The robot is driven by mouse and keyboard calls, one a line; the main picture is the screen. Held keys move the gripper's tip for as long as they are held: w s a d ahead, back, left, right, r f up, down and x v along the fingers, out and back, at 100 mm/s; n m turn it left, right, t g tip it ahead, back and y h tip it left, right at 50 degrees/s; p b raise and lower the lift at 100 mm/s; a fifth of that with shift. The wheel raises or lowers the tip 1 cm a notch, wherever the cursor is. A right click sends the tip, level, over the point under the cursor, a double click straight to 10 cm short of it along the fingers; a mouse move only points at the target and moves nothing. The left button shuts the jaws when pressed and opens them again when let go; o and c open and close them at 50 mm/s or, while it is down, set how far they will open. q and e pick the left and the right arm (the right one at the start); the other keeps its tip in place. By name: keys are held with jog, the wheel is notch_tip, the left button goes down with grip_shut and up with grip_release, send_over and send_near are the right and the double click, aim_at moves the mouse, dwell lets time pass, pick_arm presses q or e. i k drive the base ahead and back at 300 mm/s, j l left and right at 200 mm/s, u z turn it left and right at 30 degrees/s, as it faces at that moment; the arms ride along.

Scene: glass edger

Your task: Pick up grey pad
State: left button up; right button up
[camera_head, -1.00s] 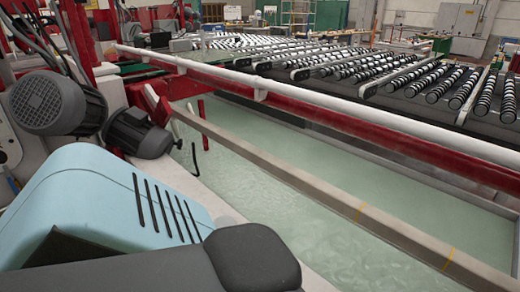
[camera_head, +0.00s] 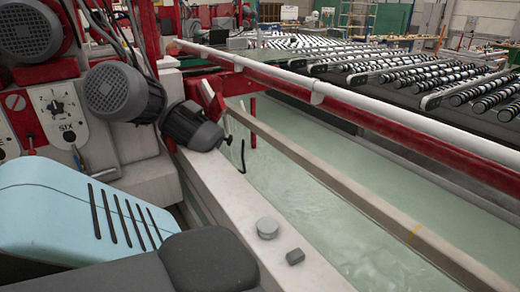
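Two small grey pieces rest on the white ledge (camera_head: 228,198) beside the water trough. One is a round, light grey disc (camera_head: 267,228). The other is a smaller, darker grey block (camera_head: 295,257) in front of it, to the right, apart from the disc. The block looks most like a pad, but I cannot tell for certain which one is the grey pad. Neither gripper is in view. A light blue slotted shell and a dark rounded part fill the lower left and hide part of the ledge; they may be mine.
Grey motors (camera_head: 123,92) and a dial panel (camera_head: 62,115) stand at the left. A red and white rail (camera_head: 330,100) and a beige beam (camera_head: 345,188) run above the greenish water (camera_head: 310,215). Roller racks (camera_head: 450,78) lie beyond.

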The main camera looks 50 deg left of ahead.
aim_at(297, 256)
jog(key=u, duration=1.3)
jog(key=j+z, duration=0.35)
jog(key=k+l, duration=0.05)
